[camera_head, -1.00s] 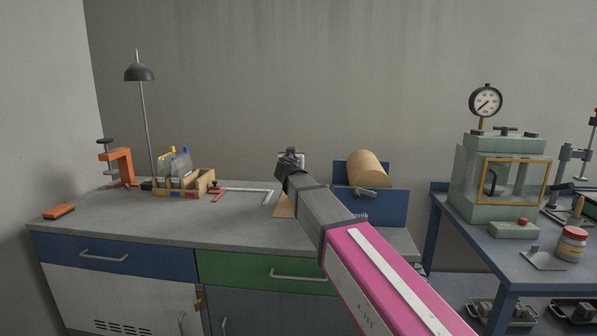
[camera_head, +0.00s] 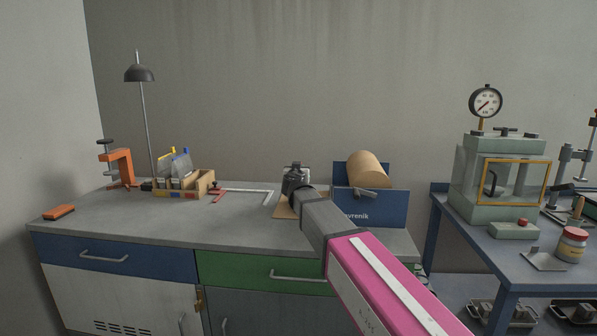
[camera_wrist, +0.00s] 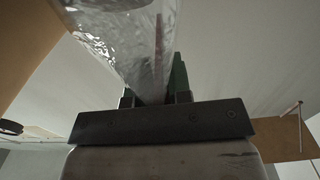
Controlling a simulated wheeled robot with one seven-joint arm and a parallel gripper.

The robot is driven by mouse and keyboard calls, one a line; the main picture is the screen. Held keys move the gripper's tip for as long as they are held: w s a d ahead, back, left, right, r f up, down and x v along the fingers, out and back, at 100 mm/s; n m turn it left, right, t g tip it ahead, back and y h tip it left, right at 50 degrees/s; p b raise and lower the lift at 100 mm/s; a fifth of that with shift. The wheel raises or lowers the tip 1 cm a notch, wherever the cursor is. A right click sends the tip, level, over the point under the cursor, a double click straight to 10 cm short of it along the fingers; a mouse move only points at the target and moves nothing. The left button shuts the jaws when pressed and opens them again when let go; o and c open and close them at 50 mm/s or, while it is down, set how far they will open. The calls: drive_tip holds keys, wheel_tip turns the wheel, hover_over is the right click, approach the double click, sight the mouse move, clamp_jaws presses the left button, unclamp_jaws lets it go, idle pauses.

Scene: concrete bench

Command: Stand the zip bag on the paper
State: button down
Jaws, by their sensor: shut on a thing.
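The clear, shiny zip bag (camera_wrist: 115,35) with a red strip fills the upper middle of the wrist view. My gripper (camera_wrist: 155,97) is shut on it. In the head view my gripper (camera_head: 295,172) is over the back middle of the bench, and I cannot make out the bag there. Brown paper (camera_head: 284,211) lies on the bench under and in front of my gripper, partly covered by my arm. Whether the bag touches the paper is hidden.

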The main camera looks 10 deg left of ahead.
drive_tip(key=c, duration=1)
unclamp_jaws()
drive_tip(key=shift+c, duration=0.2)
drive_tip(key=s, duration=1.2)
drive_tip(key=shift+d, duration=0.35)
